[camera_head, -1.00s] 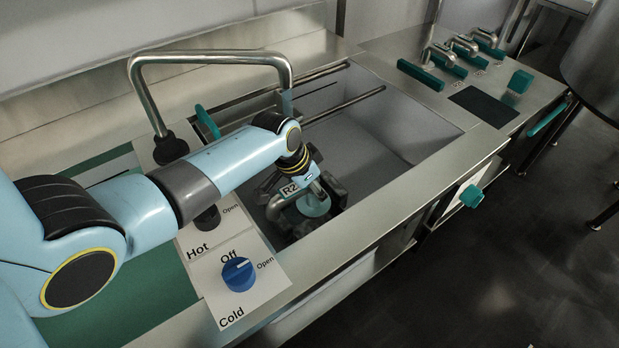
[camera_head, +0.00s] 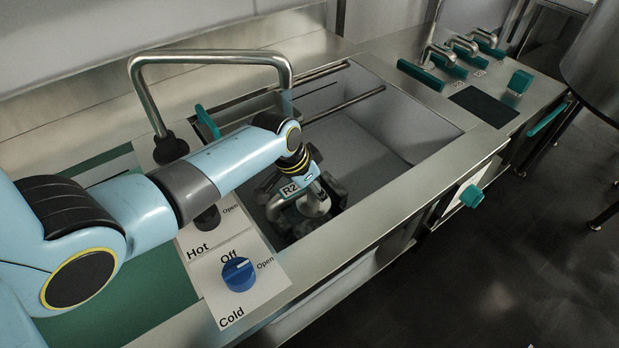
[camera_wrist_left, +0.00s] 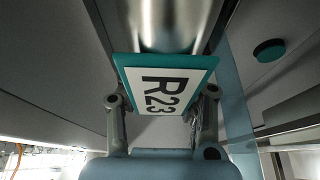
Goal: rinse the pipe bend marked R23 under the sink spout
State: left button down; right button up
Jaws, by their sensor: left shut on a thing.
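My left gripper (camera_head: 318,200) is shut on the pipe bend (camera_head: 306,193), a shiny metal bend with a tag that reads partly "R2" in the head view. In the left wrist view the teal-edged tag (camera_wrist_left: 165,85) reads R23 in full, with the metal pipe (camera_wrist_left: 170,25) beyond it. The gripper holds the bend low within the sink basin (camera_head: 375,140). The arched sink spout (camera_head: 205,58) has its outlet above and behind the gripper. I cannot make out clear running water. My right gripper is not in view.
A blue Cold knob (camera_head: 238,274) sits on the near panel, beside a dark Hot knob (camera_head: 207,217) partly behind my arm. Two metal rails (camera_head: 335,107) cross the basin. The basin's right part is empty.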

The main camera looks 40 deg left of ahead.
pick_arm(q)
jog(key=shift+r, duration=0.1)
jog(key=w+d+r+p, duration=0.3)
jog(key=r+p, duration=0.6)
jog(key=r, duration=0.1)
jog(key=shift+d, duration=0.3)
dwell(0.3)
dwell(0.4)
notch_tip(320, 180, up, 14)
jog(key=p, duration=0.6)
jog(key=shift+w+d, duration=0.3)
jog(key=shift+d, duration=0.1)
